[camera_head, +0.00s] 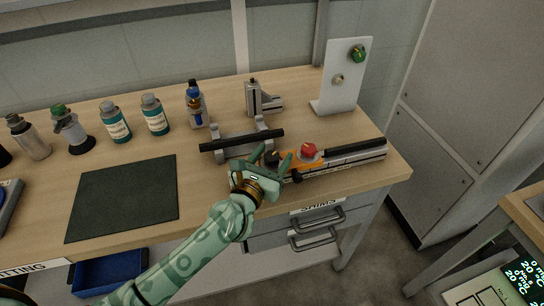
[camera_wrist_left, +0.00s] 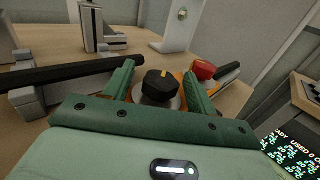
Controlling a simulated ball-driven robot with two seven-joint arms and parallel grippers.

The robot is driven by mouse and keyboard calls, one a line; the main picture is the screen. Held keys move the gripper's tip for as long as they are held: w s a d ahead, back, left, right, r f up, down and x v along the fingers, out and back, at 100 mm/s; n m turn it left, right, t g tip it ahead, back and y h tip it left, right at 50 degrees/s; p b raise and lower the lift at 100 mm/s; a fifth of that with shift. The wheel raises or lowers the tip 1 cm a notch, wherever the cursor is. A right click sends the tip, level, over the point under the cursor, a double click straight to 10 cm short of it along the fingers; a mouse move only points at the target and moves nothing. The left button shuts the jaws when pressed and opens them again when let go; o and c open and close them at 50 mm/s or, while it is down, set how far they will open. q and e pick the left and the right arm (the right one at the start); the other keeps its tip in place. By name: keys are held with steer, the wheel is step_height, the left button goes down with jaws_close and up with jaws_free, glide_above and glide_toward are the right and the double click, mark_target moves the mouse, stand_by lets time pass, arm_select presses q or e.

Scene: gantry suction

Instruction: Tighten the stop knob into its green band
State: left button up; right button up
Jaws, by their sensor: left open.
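A black knob with a yellow mark (camera_wrist_left: 160,82) sits on a pale round base on the rail fixture. In the head view the black knob (camera_head: 272,157) is partly hidden by the fingers. A red knob (camera_head: 308,150) stands just right of it on an orange block; it also shows in the wrist view (camera_wrist_left: 203,69). I cannot tell from a label which is the stop knob, and no green band is visible. My left gripper (camera_head: 270,163) is open, its green fingers on either side of the black knob, with gaps showing in the wrist view. My right gripper is not in view.
The rail (camera_head: 345,156) runs right along the bench's front edge. A black bar on grey supports (camera_head: 240,141) lies behind the gripper. A white upright panel (camera_head: 343,80) with a green knob stands at the back right. Several bottles line the back left; a dark green mat (camera_head: 125,195) lies clear.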

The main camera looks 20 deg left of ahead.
arm_select(q)
steer(key=s+a+b, duration=0.1)
steer(key=s+a, duration=0.1)
steer(key=s, duration=1.4)
steer(key=shift+a, duration=0.1)
